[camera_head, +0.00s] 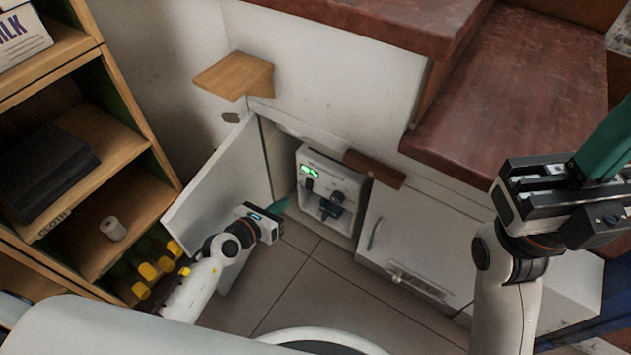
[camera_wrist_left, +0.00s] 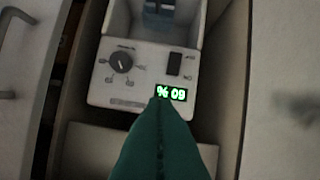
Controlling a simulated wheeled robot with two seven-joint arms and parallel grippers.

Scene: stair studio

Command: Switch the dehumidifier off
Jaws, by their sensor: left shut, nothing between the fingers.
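The dehumidifier (camera_head: 318,158) is a pale box inside the open low cupboard. Its lit green display (camera_head: 309,170) shows in the head view and appears upside down in the left wrist view (camera_wrist_left: 178,94), reading 60 %. A dark rocker switch (camera_wrist_left: 174,64) sits beside a round black dial (camera_wrist_left: 121,62). Which way the switch is tipped I cannot tell. My left gripper (camera_head: 283,204) is shut and empty at the cupboard opening. Its green fingertips (camera_wrist_left: 161,101) overlap the display's edge in the wrist view; contact is unclear. My right gripper (camera_head: 618,135) is at the far right, its fingertips cut off.
The open cupboard door (camera_head: 220,175) stands left of the opening, close to my left gripper. A closed white door (camera_head: 415,240) is to the right. A wooden shelf (camera_head: 85,130) with bottles below stands at the left. Red-brown steps (camera_head: 520,95) rise above.

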